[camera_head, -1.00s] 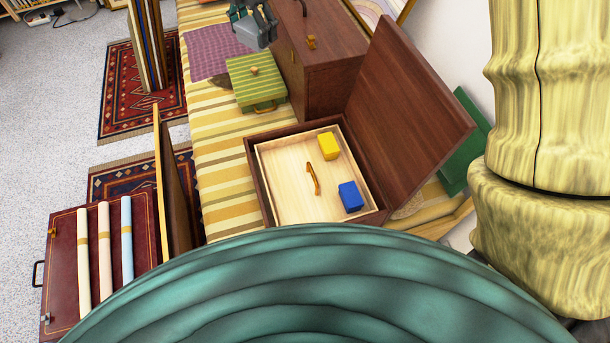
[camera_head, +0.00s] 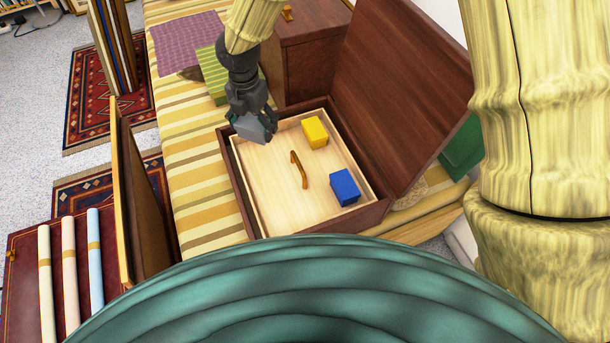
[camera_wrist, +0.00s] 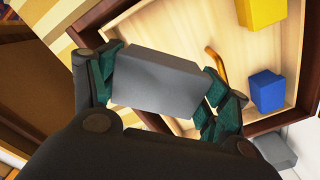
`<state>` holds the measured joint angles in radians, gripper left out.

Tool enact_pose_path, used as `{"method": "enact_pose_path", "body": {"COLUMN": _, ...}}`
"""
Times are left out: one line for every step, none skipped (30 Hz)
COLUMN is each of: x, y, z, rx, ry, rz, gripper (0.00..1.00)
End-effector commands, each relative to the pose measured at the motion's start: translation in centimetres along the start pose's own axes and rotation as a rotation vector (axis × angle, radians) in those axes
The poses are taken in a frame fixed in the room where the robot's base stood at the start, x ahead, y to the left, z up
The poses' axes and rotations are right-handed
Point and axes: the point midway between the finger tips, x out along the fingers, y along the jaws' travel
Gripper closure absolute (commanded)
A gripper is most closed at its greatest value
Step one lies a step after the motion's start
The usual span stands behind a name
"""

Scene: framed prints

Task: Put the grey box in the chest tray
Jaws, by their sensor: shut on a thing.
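My gripper (camera_head: 249,112) is shut on the grey box (camera_head: 254,127) and holds it over the left back part of the chest tray. In the wrist view the grey box (camera_wrist: 160,82) sits between the two fingers of the gripper (camera_wrist: 160,88). The pale wooden chest tray (camera_head: 273,200) lies in a dark wooden chest (camera_head: 240,193) with its lid (camera_head: 400,90) open to the right. The tray has a brass handle in its middle. A yellow box (camera_head: 315,132) and a blue box (camera_head: 345,187) rest in the tray, on its right side.
The striped bench cloth (camera_head: 190,170) runs left of the chest. A green striped box (camera_head: 213,75) and a closed brown wooden box (camera_head: 306,60) stand behind it. A framed panel (camera_head: 140,200) leans at the bench's left side. The tray's left and front areas are bare.

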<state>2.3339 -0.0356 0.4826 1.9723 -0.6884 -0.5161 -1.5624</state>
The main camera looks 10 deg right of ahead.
Motion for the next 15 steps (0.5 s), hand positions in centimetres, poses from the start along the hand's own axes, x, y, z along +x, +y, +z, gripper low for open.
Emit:
{"method": "enact_pose_path", "body": {"x": 0.5, "y": -0.1, "z": -0.2, "rx": -0.003, "ry": 0.000, "rz": -0.001, "gripper": 0.51}}
{"method": "enact_pose_path", "body": {"x": 0.7, "y": -0.2, "z": -0.2, "rx": -0.003, "ry": 0.000, "rz": -0.001, "gripper": 0.51}}
{"method": "enact_pose_path", "body": {"x": 1.0, "y": -0.2, "z": -0.3, "rx": -0.004, "ry": 0.000, "rz": -0.001, "gripper": 0.51}}
{"method": "enact_pose_path", "body": {"x": 1.2, "y": -0.2, "z": -0.3, "rx": -0.004, "ry": 0.000, "rz": -0.001, "gripper": 0.51}}
{"method": "enact_pose_path", "body": {"x": 1.5, "y": -0.2, "z": -0.3, "rx": -0.004, "ry": 0.000, "rz": 0.000, "gripper": 0.51}}
{"method": "enact_pose_path", "body": {"x": 2.0, "y": -0.2, "z": -0.3, "rx": -0.003, "ry": 0.001, "rz": -0.001, "gripper": 0.51}}
{"method": "enact_pose_path", "body": {"x": 2.5, "y": -0.2, "z": -0.3, "rx": -0.003, "ry": 0.001, "rz": -0.001, "gripper": 0.51}}
{"method": "enact_pose_path", "body": {"x": 3.0, "y": -0.3, "z": -0.3, "rx": -0.003, "ry": 0.001, "rz": -0.002, "gripper": 0.51}}
{"method": "enact_pose_path", "body": {"x": 3.6, "y": -0.3, "z": -0.3, "rx": -0.002, "ry": 0.001, "rz": -0.002, "gripper": 0.51}}
{"method": "enact_pose_path", "body": {"x": 4.1, "y": -0.3, "z": -0.3, "rx": -0.002, "ry": 0.001, "rz": -0.002, "gripper": 0.51}}
{"method": "enact_pose_path", "body": {"x": 4.7, "y": -0.3, "z": -0.3, "rx": -0.002, "ry": 0.001, "rz": -0.002, "gripper": 0.51}}
{"method": "enact_pose_path", "body": {"x": 5.3, "y": -0.3, "z": -0.3, "rx": -0.002, "ry": 0.001, "rz": -0.002, "gripper": 0.51}}
{"method": "enact_pose_path", "body": {"x": 5.8, "y": -0.3, "z": -0.3, "rx": -0.002, "ry": 0.001, "rz": -0.003, "gripper": 0.51}}
{"method": "enact_pose_path", "body": {"x": 6.1, "y": -0.3, "z": -0.3, "rx": -0.001, "ry": 0.001, "rz": -0.002, "gripper": 0.51}}
{"method": "enact_pose_path", "body": {"x": 6.5, "y": -0.3, "z": -0.2, "rx": -0.001, "ry": 0.001, "rz": -0.001, "gripper": 0.51}}
